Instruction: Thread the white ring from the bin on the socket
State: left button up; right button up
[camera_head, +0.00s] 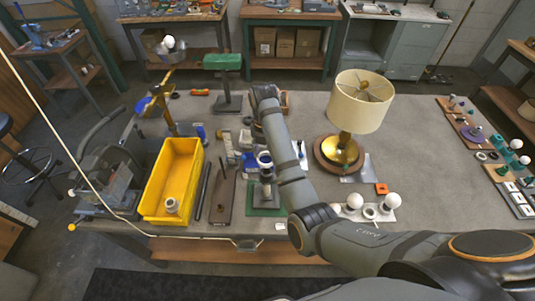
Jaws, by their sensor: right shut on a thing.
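The yellow bin (152,196) stands at the left front of the bench, with a small pale ring-shaped part (172,205) inside near its front end. The socket (266,176) stands upright on a dark post over a green base (262,211), at the front middle. My right arm reaches in from the right and folds over the bench. My right gripper (258,153) is close above the socket, partly hidden by my forearm. It is shut on a white ring (265,158), which appears over the socket's top; whether they touch is unclear. My left gripper is out of view.
A lamp with a cream shade (360,101) stands right of my forearm. White bulbs (391,200) sit on a holder at the front. A dark rod and a brown board (223,197) lie between bin and socket. The bench right of the lamp is largely clear.

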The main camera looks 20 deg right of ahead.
aim_at(267, 169)
jog(key=shift+s+f+n, duration=0.1)
jog(key=shift+f+n, duration=0.6)
jog(key=shift+f, duration=0.7)
jog(key=shift+f+n, duration=0.7)
jog(key=shift+f, duration=0.5)
jog(key=shift+f, duration=0.1)
jog(key=shift+f+b, duration=0.4)
jog(key=shift+f, duration=0.8)
jog(key=shift+f+p, duration=0.35)
jog(key=shift+f, duration=0.25)
